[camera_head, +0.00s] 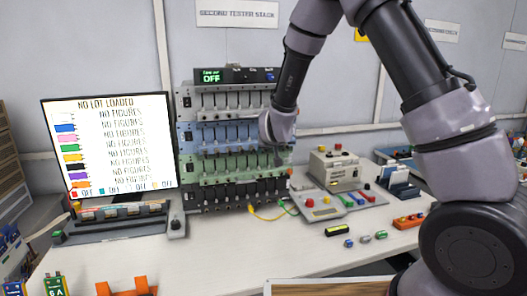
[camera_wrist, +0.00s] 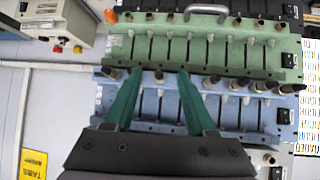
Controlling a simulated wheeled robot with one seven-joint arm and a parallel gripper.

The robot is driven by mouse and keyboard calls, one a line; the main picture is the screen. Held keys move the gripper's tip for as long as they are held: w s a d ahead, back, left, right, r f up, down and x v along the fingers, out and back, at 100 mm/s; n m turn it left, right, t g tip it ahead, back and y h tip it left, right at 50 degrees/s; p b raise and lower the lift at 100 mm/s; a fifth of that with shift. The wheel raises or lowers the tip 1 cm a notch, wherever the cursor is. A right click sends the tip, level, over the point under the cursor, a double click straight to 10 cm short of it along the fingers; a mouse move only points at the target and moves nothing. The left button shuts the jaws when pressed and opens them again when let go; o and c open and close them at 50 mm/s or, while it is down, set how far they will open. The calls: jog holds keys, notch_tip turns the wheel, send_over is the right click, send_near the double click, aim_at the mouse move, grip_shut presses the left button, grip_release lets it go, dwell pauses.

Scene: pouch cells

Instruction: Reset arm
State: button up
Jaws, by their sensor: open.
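My arm reaches across the bench from the right in the head view, with my gripper (camera_head: 280,155) in front of the right part of the tester stack (camera_head: 228,88). In the wrist view my gripper (camera_wrist: 155,92) shows two green fingers, spread apart with nothing between them. The fingers lie over the blue tier (camera_wrist: 240,113) of the stack, with the green tier (camera_wrist: 205,55) beyond. I cannot tell whether the fingertips touch the stack. In the head view the stack has grey, blue, green and dark tiers, and its top display reads OFF.
A monitor (camera_head: 108,147) reading "NO LOT LOADED" stands left of the stack. A grey boxy device (camera_head: 335,170) and a panel with coloured pieces (camera_head: 338,203) sit to the right. Orange holders (camera_head: 127,288) lie at the front left. The middle front of the bench (camera_head: 215,250) is clear.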

jog(key=s+d+r+m+g+y, duration=0.1)
jog(key=s+d+r+m, duration=0.1)
jog(key=s+d+r, duration=0.65)
jog(key=s+d+r+m+g+y, duration=0.1)
jog(key=s+d+r, duration=0.3)
jog(key=r, duration=0.7)
jog(key=s+d+r+m, duration=0.1)
jog(key=s+d, duration=0.2)
jog(key=s, duration=0.3)
jog(key=s+d+r+m+g, duration=0.1)
jog(key=s+d, duration=0.3)
jog(key=s, duration=0.3)
jog(key=s+d+r+m+h, duration=0.1)
jog(key=s+d+r, duration=0.1)
jog(key=s+d, duration=0.2)
jog(key=s, duration=0.3)
jog(key=shift+s, duration=0.2)
